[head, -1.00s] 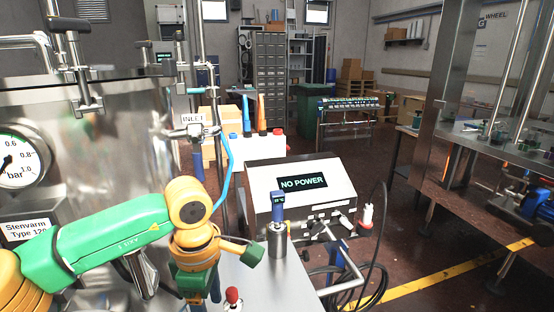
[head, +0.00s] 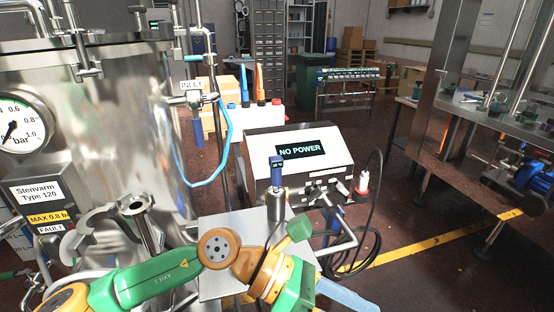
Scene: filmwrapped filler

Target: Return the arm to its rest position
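My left arm (head: 150,281), green with orange joints, comes in from the lower left and bends at an orange joint (head: 219,249) in front of the small steel table (head: 225,225). Its far end, with orange and green parts (head: 293,288), is low at the bottom middle, in front of the table's near edge. A pale blue piece (head: 345,296) sticks out to the right there; I cannot tell if it is a gripper finger. The fingertips do not show clearly, nor whether they hold anything. My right arm and gripper are not in view.
A steel tank with a pressure gauge (head: 20,125) stands at left. A control box (head: 300,165) reading "NO POWER" and a blue-topped metal cylinder (head: 277,185) are beyond the arm. Open floor (head: 420,285) lies right.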

